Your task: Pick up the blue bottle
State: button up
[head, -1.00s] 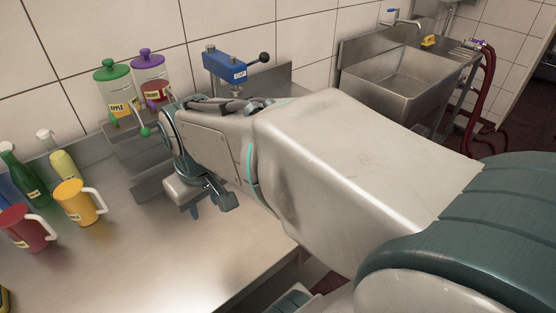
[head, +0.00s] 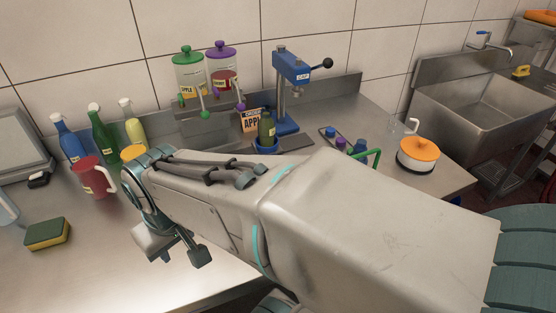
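The blue bottle (head: 70,142) has a pale cap and stands upright at the back left of the steel counter, beside a green bottle (head: 102,132). A red jug (head: 92,178) stands in front and covers part of the bottles' lower ends. My gripper (head: 182,262) hangs over the front of the counter, to the right of and nearer than the blue bottle, well apart from it. Its fingers are seen from behind and partly covered by the wrist, so I cannot tell how far they are open.
A yellow bottle (head: 132,122) stands right of the green one. A sponge (head: 47,234) lies at the front left. Dispensers (head: 188,75), a blue capping press (head: 291,68) and an orange-lidded pot (head: 418,155) stand farther right. The counter between sponge and gripper is clear.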

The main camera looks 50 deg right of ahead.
aim_at(266, 125)
jog(key=u, duration=0.1)
jog(key=k, duration=1.05)
jog(key=z, duration=1.5)
jog(key=i, duration=0.5)
jog(key=u, duration=0.05)
